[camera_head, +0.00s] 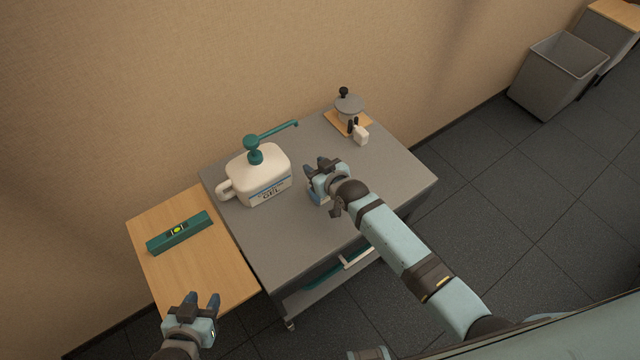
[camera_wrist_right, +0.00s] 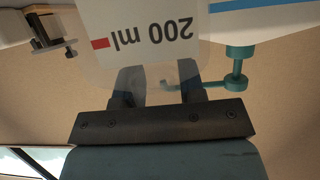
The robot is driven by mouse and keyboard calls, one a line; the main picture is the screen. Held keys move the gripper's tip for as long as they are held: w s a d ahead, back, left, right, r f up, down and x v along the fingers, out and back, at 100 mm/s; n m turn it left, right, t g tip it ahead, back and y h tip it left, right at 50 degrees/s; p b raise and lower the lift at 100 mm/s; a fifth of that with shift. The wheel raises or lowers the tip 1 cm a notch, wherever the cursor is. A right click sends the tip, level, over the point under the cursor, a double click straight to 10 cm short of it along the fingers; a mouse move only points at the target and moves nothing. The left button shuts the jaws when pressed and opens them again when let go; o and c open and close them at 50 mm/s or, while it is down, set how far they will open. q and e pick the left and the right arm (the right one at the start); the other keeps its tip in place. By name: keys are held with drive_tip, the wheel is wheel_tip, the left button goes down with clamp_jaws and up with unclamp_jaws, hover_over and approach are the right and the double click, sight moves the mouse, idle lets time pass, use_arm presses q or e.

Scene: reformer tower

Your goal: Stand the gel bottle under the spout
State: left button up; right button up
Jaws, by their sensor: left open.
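The white jug (camera_head: 262,178) labelled GEL stands on the grey cart top. Its teal pump carries a long spout (camera_head: 278,130) pointing right and back; the spout also shows in the right wrist view (camera_wrist_right: 205,85). The translucent gel bottle (camera_wrist_right: 135,45), marked 200 ml, fills the upper middle of the right wrist view, upside down in that picture. My right gripper (camera_head: 320,164) is right of the jug, below and apart from the spout tip. It appears shut on the bottle's upper part, which is partly hidden. My left gripper (camera_head: 204,300) is open and empty, near the wooden side board's front edge.
A teal spirit level (camera_head: 180,232) lies on the wooden side board (camera_head: 228,275). A grey lidded pot (camera_head: 349,106) on a wooden board and a small white item (camera_head: 361,134) stand at the back right. The cart's right front (camera_head: 400,185) is clear. A grey bin (camera_head: 555,75) stands far right.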

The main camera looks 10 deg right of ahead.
drive_tip(key=shift+s+f, duration=0.15)
drive_tip(key=shift+f, duration=0.1)
drive_tip(key=c, duration=0.3)
clamp_jaws()
drive_tip(key=shift+s+f, duration=0.1)
